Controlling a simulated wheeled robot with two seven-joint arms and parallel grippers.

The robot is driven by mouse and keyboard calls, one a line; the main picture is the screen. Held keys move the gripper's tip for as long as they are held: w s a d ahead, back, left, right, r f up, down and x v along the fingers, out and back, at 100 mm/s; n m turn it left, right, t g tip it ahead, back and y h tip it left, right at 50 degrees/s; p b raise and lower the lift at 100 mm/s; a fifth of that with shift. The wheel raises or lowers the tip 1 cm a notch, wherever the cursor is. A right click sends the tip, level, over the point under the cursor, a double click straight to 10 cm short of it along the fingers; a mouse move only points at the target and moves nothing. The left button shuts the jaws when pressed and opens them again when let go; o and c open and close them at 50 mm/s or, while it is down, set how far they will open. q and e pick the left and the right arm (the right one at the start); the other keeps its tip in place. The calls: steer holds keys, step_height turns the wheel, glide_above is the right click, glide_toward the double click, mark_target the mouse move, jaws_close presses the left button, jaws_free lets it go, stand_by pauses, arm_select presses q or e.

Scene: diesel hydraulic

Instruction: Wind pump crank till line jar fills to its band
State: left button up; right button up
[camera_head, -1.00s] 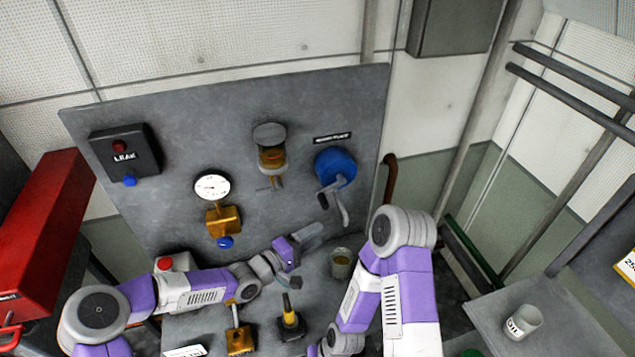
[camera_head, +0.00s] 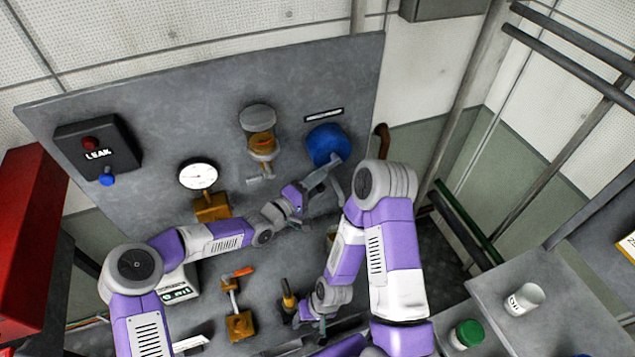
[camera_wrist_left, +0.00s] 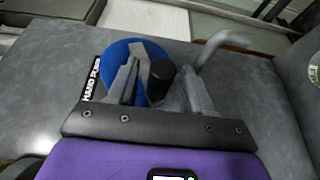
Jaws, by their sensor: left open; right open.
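The hand pump is a blue round body (camera_head: 326,144) on the grey upright panel, with a grey crank on its front. My left gripper (camera_head: 325,178) is open at the crank. In the left wrist view the left gripper's fingers (camera_wrist_left: 160,88) stand on either side of a black knob (camera_wrist_left: 161,80), with the blue pump (camera_wrist_left: 146,58) behind; I cannot tell whether they touch it. The line jar (camera_head: 263,147) is a clear cylinder with amber liquid low in it; its band is too small to tell apart. My right gripper (camera_head: 312,325) is open, low beside a yellow-and-black tool.
A gauge (camera_head: 198,176) on a brass block and a LEAK box (camera_head: 97,147) are on the panel's left. A yellow-and-black tool (camera_head: 288,299) and brass valve (camera_head: 240,323) are on the bench. A white cup (camera_head: 524,298) and green-lidded jar (camera_head: 467,333) stand right.

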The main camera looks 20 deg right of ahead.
arm_select(q)
jaws_close()
stand_by(0.3)
steer(key=shift+d+r, duration=0.1)
steer(key=shift+r, duration=0.05)
